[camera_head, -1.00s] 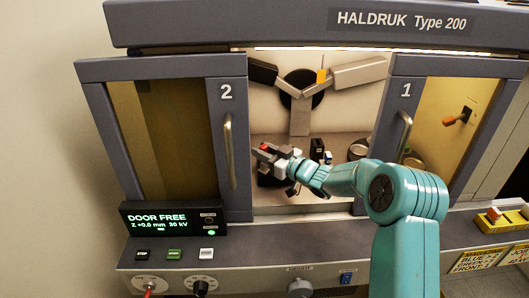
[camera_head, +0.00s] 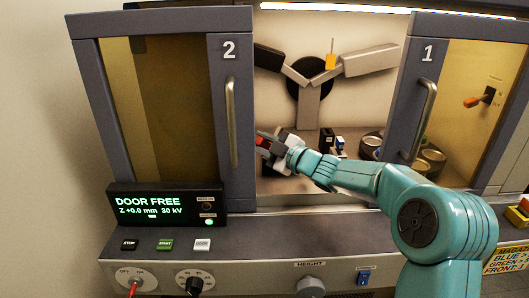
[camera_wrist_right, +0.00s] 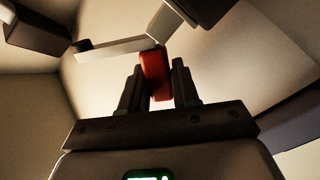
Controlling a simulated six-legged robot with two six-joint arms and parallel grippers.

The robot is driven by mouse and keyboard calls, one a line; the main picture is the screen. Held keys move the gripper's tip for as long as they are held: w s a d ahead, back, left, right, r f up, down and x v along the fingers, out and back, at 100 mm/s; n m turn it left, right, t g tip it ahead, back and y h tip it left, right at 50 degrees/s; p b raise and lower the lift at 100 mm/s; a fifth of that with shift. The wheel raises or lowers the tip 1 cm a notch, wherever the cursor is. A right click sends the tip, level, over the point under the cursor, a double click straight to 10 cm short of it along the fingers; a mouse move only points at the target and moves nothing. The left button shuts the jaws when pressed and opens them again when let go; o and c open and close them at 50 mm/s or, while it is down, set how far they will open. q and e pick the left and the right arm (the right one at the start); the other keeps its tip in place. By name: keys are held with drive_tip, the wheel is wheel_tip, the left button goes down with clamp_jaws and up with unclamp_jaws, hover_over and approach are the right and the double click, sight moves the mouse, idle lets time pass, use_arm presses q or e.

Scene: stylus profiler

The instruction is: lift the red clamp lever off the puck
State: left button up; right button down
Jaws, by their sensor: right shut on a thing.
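The red clamp lever (camera_wrist_right: 155,74) stands between the dark fingers of my right gripper (camera_wrist_right: 158,86) in the right wrist view. In the head view my right gripper (camera_head: 268,143) is inside the chamber opening, close to the door marked 2, with a bit of red showing at its jaws. It is shut on the lever. The puck is hidden behind the gripper, so I cannot tell whether the lever touches it. My left gripper is not in view.
Door 2 (camera_head: 216,120) and door 1 (camera_head: 408,110) flank the opening my right arm passes through. A three-armed fixture (camera_head: 309,78) hangs on the back wall. Small blocks (camera_head: 328,142) and round pots (camera_head: 432,157) stand inside to the right. A control panel runs along the front.

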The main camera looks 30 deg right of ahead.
drive_tip(key=shift+a+f+n+b, duration=0.15)
drive_tip(key=shift+f+n+b, duration=0.05)
drive_tip(key=shift+n+b, duration=0.4)
drive_tip(key=shift+a+f+n+b, duration=0.2)
drive_tip(key=shift+n+b, duration=0.25)
drive_tip(key=shift+n, duration=0.15)
drive_tip(key=c, duration=0.9)
unclamp_jaws()
drive_tip(key=shift+s, duration=0.1)
drive_tip(key=shift+d, duration=0.1)
drive_tip(key=shift+s, duration=0.25)
drive_tip(key=v, duration=1.5)
drive_tip(key=shift+s+d+r+b, duration=0.1)
drive_tip(key=shift+s+d+b, duration=0.1)
drive_tip(key=shift+s+b, duration=0.15)
